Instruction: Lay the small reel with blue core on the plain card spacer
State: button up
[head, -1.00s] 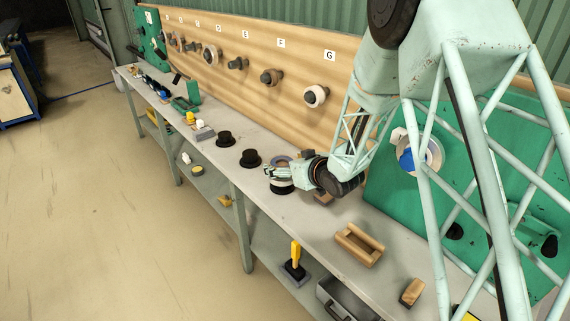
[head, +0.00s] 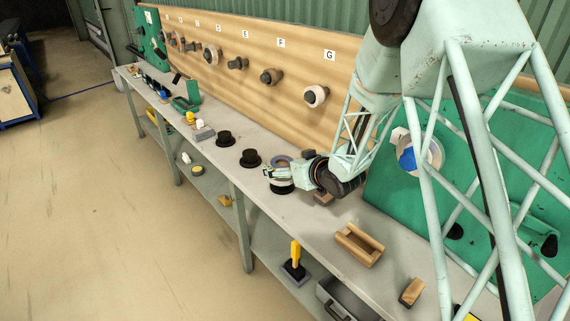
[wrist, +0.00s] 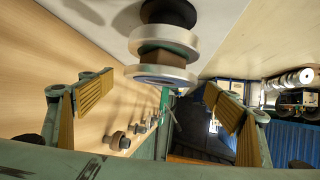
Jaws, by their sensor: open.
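A stack stands on the bench in front of my gripper. In the wrist view, which shows the bench at the top, a black stand (wrist: 168,12) bears a pale reel (wrist: 163,40). A brown angular piece (wrist: 163,60), which looks like the card spacer, sits between that reel and the outermost pale reel with a blue face (wrist: 160,78). In the head view the blue-grey ring on top (head: 281,160) shows behind my gripper (head: 272,173), which hides the stack's middle. My fingers are open and spread to either side of the outermost reel, with visible gaps.
Two black flanged posts (head: 250,157) stand left of the stack. A wooden cradle (head: 358,244) and a wooden block (head: 411,292) lie nearer on the bench. The wooden board (head: 300,66) behind carries lettered pegs with reels.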

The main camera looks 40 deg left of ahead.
jog(key=v, duration=0.7)
jog(key=shift+d, duration=0.3)
dwell(2.7)
jog(key=v, duration=1.2)
jog(key=shift+s+r, duration=0.1)
jog(key=shift+s, duration=0.05)
dwell(0.9)
